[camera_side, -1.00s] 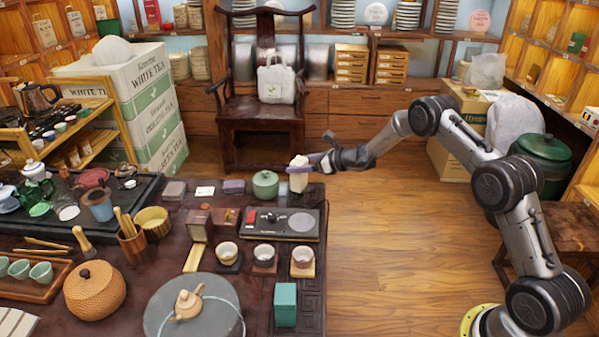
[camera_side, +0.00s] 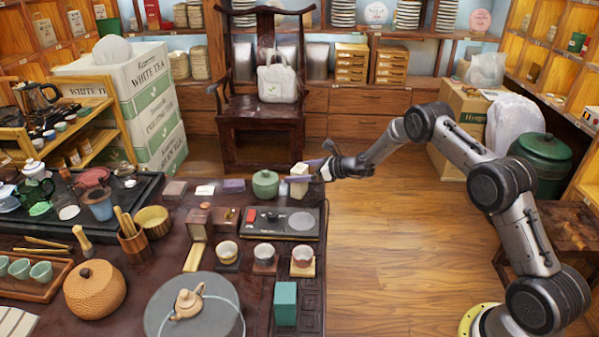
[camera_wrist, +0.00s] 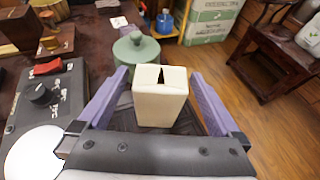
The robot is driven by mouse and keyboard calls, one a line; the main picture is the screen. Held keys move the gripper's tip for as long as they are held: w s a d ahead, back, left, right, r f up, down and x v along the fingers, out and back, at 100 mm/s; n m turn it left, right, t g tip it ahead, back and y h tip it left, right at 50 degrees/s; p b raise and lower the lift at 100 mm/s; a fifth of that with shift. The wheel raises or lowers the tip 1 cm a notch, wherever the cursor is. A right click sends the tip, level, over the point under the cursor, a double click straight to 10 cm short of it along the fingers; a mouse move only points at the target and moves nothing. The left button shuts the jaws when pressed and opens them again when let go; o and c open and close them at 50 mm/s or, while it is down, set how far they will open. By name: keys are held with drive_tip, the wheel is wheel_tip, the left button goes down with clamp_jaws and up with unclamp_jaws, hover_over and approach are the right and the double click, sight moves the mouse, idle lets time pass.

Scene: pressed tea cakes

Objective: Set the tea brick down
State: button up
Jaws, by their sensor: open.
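A cream, upright block with folded paper-like ends, which I take for the tea brick (camera_side: 299,184), stands at the far right corner of the dark table (camera_side: 262,319). In the wrist view the tea brick (camera_wrist: 160,103) is upright between the purple fingers of my gripper (camera_wrist: 160,72). A gap shows on each side of it, so the fingers are apart from it. In the side view my gripper (camera_side: 304,172) is open around the brick, reaching in from the right.
A green lidded jar (camera_side: 265,184) stands close to the left of the brick. A black scale (camera_side: 272,224) lies just in front. Small cups (camera_side: 302,256) stand nearer the camera. Open floor (camera_side: 400,255) lies right of the table edge.

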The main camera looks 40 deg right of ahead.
drive_tip(key=shift+r, duration=0.2)
drive_tip(key=v, duration=1.2)
drive_tip(key=s+a+r+n+g+y, duration=0.3)
drive_tip(key=s+a+r+n+g, duration=0.3)
drive_tip(key=s+a+r+n, duration=1.1)
drive_tip(key=s+a+r+n+g+h, duration=0.2)
drive_tip(key=s+a+n+h, duration=0.15)
drive_tip(key=s+n, duration=0.6)
drive_tip(key=s+d+n+h, duration=0.2)
drive_tip(key=s+d, duration=0.1)
drive_tip(key=s, duration=0.4)
drive_tip(key=s+d+n+t+h, duration=0.1)
drive_tip(key=s+d+n+h, duration=0.1)
drive_tip(key=s, duration=0.5)
drive_tip(key=shift+s+d+n, duration=0.4)
drive_tip(key=shift+n, duration=0.15)
